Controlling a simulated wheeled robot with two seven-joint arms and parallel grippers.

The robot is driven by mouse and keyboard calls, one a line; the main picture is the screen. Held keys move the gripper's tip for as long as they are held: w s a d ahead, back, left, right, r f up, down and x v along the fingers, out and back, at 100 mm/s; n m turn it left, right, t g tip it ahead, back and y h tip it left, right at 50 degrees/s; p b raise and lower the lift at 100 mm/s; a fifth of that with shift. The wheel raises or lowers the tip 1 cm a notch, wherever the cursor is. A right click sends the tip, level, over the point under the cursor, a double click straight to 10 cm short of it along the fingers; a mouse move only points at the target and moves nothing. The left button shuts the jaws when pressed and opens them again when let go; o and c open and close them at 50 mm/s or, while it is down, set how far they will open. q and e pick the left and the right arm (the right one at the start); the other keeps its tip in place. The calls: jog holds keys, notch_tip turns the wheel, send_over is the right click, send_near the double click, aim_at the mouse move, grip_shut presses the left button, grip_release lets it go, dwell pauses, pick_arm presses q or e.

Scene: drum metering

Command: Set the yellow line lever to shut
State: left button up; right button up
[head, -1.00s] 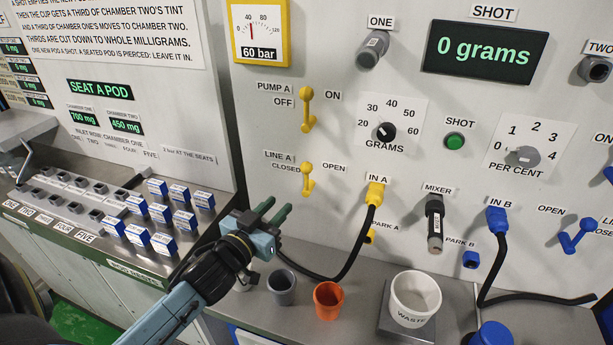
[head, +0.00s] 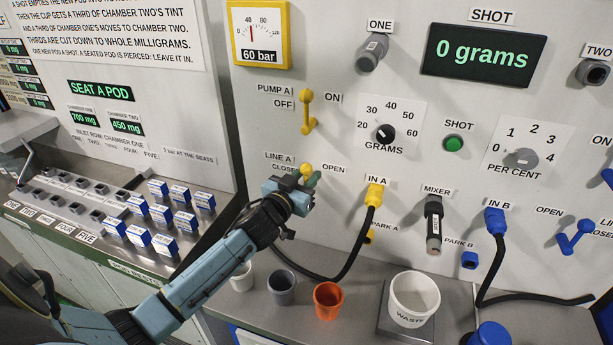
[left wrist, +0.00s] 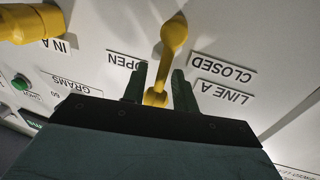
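The yellow line lever (head: 306,170) is on the wall panel between the LINE A CLOSED label (head: 281,162) and the OPEN label (head: 334,169). In the head view my left gripper (head: 311,180) is in front of it and hides its lower part. In the left wrist view the lever (left wrist: 170,50) runs between the two dark fingers of the left gripper (left wrist: 159,92). The fingers are apart, one on each side of its end, with a gap visible. I cannot tell its exact setting. My right gripper is not in view.
A yellow pump lever (head: 307,112) is above. The yellow IN A plug (head: 374,193) with its black hose is close on the right. Below, on the counter, are a grey cup (head: 282,288), an orange cup (head: 328,300) and a white waste tub (head: 414,297).

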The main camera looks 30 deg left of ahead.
pick_arm(q)
jog(key=shift+w, duration=0.1)
grip_shut()
dwell(0.3)
